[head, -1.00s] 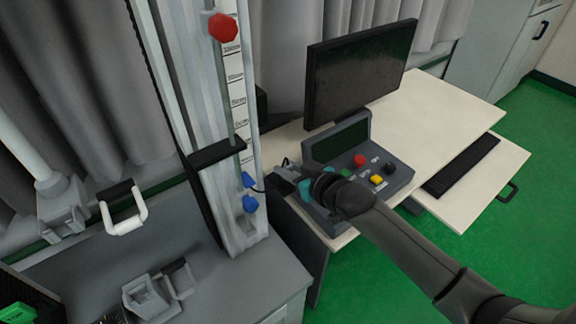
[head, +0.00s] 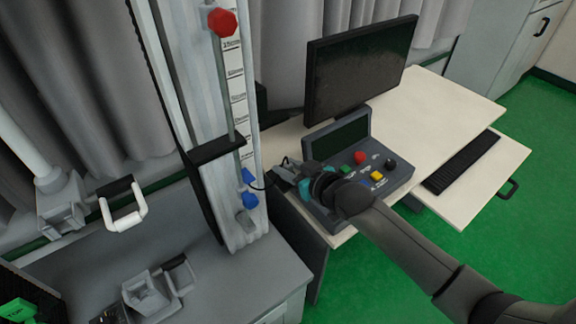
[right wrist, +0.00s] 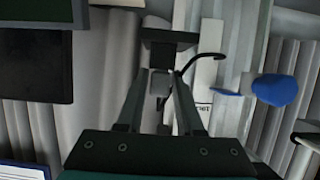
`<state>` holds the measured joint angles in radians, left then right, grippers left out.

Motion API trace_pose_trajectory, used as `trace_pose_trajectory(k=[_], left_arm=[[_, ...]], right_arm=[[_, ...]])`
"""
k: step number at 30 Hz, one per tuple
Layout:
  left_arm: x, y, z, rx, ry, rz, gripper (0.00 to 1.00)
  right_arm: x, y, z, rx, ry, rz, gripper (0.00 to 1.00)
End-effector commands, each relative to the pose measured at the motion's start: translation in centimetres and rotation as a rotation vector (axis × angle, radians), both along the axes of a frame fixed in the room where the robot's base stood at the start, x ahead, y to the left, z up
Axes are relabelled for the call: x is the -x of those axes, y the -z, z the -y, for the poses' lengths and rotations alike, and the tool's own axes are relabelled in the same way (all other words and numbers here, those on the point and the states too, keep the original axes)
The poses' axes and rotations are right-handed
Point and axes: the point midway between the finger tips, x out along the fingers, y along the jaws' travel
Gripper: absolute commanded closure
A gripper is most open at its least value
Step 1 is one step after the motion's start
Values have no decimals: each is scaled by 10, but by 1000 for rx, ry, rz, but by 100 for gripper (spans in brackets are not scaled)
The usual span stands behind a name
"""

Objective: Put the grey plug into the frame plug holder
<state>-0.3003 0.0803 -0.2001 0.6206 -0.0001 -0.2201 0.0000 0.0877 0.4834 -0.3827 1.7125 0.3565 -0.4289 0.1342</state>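My right gripper (head: 290,174) reaches in from the right beside the drop tower frame (head: 225,200). In the right wrist view its two fingers (right wrist: 163,90) close toward a small grey piece (right wrist: 160,84), which looks like the grey plug. A thin black cable (right wrist: 205,57) curves from there toward the tower. In the head view the cable (head: 268,184) runs to blue parts (head: 250,200) on the tower's lower front. A small grey shape (head: 246,222) shows just below them. I cannot tell which part is the frame plug holder. My left gripper is not in view.
A control box (head: 358,170) with coloured buttons sits close under the right gripper, with a monitor (head: 360,70) behind it. A black bracket (head: 215,151) and red knob (head: 222,22) are on the tower. A white handle (head: 123,208) stands left.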

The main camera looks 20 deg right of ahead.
Motion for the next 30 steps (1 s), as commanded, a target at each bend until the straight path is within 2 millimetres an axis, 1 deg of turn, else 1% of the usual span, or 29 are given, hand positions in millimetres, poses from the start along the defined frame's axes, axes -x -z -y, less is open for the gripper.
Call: trace_pose_trajectory(k=[1, 6, 14, 17, 20, 23, 30], left_arm=[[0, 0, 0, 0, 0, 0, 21], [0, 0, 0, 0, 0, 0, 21], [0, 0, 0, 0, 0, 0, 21], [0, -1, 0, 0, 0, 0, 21], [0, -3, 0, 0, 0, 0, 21], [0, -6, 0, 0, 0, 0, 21], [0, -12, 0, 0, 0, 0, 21]], right_arm=[[0, 0, 0, 0, 0, 0, 58], [0, 0, 0, 0, 0, 0, 39], [1, 0, 0, 0, 0, -1, 38], [4, -1, 2, 1, 0, -2, 38], [13, -5, 5, 2, 0, -3, 38], [26, -11, 9, 3, -1, -2, 38], [61, -26, 22, 2, -1, -4, 38]])
